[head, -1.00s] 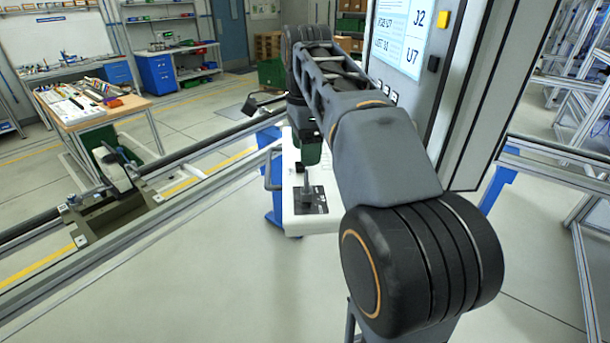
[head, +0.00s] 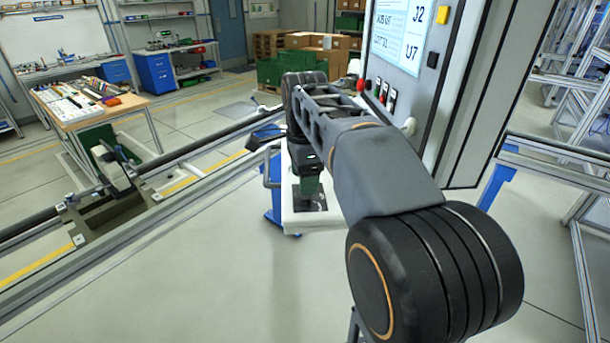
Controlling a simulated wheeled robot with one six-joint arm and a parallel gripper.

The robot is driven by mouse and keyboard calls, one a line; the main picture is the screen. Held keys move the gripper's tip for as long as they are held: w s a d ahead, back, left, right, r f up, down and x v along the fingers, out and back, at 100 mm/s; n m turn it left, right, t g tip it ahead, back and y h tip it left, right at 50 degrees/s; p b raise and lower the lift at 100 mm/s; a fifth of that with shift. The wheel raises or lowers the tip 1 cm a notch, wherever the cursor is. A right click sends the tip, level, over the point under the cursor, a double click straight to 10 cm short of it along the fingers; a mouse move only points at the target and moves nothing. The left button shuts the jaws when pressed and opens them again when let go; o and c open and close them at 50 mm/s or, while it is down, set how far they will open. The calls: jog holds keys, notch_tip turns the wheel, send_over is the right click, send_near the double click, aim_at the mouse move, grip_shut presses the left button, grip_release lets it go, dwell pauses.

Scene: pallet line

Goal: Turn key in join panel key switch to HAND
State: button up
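The join panel (head: 455,120) is a tall grey cabinet at the upper right, with a lit screen (head: 400,32) marked J2 and U7. Below the screen a red button (head: 361,85) and a short row of small switches (head: 384,94) show just past my arm. A pale round fitting (head: 409,126) sits lower on the panel. I cannot tell which of these is the key switch, nor read its positions or see a key. My arm reaches forward, left of the panel. Its far end hangs over a white cart, apart from the switches. My gripper's fingers cannot be made out.
A white-topped cart (head: 298,222) with a dark plate stands below my arm. Metal rails (head: 205,165) run along the left. A workbench (head: 80,100) with parts is farther left. Green crates (head: 283,70) and cartons stand behind. The floor in front is clear.

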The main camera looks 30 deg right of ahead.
jog(key=c, duration=0.8)
jog(key=n, duration=0.3)
jog(key=shift+p, duration=0.4)
jog(key=n, duration=0.4)
jog(key=shift+s+d+n+p, duration=0.1)
jog(key=shift+n+p, duration=0.2)
jog(key=shift+p, duration=0.05)
jog(key=o, duration=0.5)
jog(key=shift+n, duration=0.4)
jog(key=shift+c, duration=0.2)
jog(key=o, duration=0.5)
jog(key=shift+o, duration=0.5)
jog(key=o, duration=0.4)
jog(key=shift+r, duration=0.1)
